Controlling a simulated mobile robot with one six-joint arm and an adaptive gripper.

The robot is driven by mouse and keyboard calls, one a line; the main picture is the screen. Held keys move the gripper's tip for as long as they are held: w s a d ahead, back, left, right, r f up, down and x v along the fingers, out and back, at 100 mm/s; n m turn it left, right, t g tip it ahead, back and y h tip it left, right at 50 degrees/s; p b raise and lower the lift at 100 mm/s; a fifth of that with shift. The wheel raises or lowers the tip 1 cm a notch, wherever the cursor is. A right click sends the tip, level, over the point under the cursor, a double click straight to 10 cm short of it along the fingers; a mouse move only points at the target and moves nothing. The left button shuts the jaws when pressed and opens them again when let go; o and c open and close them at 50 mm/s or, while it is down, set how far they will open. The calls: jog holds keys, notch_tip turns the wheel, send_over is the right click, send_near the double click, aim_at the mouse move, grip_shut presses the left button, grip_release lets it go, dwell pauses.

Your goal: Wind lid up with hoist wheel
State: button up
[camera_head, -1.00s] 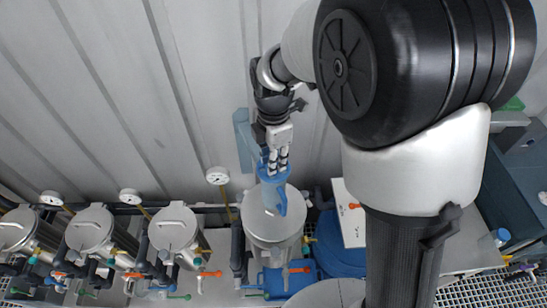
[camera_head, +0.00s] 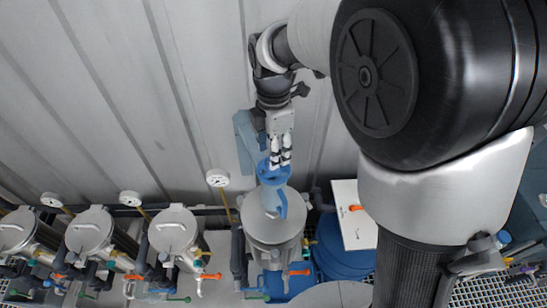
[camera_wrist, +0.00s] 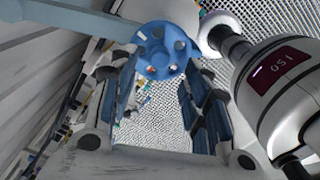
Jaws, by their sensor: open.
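The blue hoist wheel (camera_wrist: 163,50) is a round, holed disc at the top middle of the wrist view. In the head view, the blue hoist wheel (camera_head: 274,175) sits just below my fingertips, partly covered by them. My gripper (camera_head: 281,152) points down above it. In the wrist view, my gripper (camera_wrist: 158,75) has its fingers spread wide and holds nothing. The wheel shows between and beyond the tips; I cannot tell if they touch it. The round grey lid (camera_head: 266,228) lies below the blue hoist on the rightmost vessel and appears to be down.
A blue bracket (camera_head: 245,142) stands by the ribbed wall (camera_head: 95,90) beside my gripper. Closed grey vessels (camera_head: 90,230) with dial gauges (camera_head: 217,178) and coloured valves line the left. A white panel (camera_head: 352,215) and a blue drum (camera_head: 340,262) are to the right.

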notch_tip(320, 180, up, 7)
dwell(0.3)
jog(key=shift+r, duration=0.1)
